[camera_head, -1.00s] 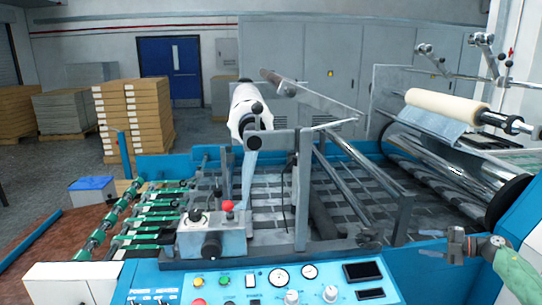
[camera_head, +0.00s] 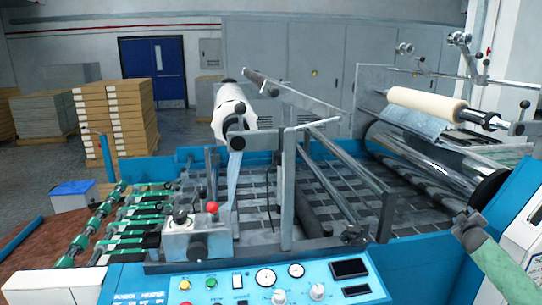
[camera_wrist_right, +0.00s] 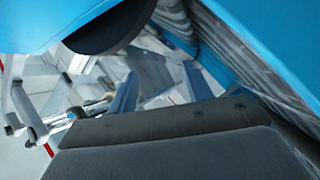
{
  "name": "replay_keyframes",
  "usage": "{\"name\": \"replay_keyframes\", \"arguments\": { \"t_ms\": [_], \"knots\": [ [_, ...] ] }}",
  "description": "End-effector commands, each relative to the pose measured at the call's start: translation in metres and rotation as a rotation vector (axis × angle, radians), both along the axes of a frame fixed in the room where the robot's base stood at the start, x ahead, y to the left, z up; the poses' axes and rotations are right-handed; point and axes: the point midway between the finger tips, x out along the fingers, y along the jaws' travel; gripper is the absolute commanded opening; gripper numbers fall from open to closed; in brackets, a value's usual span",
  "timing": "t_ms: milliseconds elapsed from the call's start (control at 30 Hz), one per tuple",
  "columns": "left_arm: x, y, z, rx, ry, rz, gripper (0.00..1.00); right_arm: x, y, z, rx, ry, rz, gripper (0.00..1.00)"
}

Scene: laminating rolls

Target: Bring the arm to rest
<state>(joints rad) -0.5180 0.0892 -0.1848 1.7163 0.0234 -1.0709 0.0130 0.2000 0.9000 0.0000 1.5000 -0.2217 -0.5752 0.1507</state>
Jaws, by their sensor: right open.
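My right gripper (camera_head: 464,219) is at the right of the head view, at the end of my green-sleeved arm. It is open, and I see nothing between its fingers. It is in front of the dark end of the steel roller (camera_head: 440,172), near the blue machine frame. I cannot tell whether it touches the machine. In the right wrist view, a dark grey part of my own wrist fills the bottom, and a blue machine panel (camera_wrist_right: 270,75) is close by. My left arm and gripper are not in view.
The laminating machine fills the middle, with a control panel (camera_head: 255,284) in front. A cream film roll (camera_head: 425,103) is at the right, and a white roll (camera_head: 231,108) is at centre left. Metal bars rise over the bed. Stacked boxes (camera_head: 118,118) stand behind left.

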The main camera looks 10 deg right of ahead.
Motion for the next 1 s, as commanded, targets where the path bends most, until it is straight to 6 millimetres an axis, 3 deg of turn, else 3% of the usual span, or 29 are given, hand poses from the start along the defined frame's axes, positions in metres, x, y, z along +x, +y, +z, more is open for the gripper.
{"name": "replay_keyframes", "arguments": {
  "t_ms": [200,567,867,1000],
  "knots": [
    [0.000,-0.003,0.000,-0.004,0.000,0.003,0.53,-0.026,-0.022,-0.035,0.105,0.153,-0.176,0.50],
    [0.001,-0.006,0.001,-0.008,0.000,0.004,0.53,-0.061,-0.031,-0.073,0.222,0.351,-0.334,0.50],
    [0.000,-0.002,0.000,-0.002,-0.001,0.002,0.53,-0.072,0.013,-0.146,0.261,0.414,-0.298,0.50],
    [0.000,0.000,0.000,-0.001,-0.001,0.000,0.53,-0.082,0.041,-0.188,0.287,0.453,-0.277,0.50]
  ]
}}
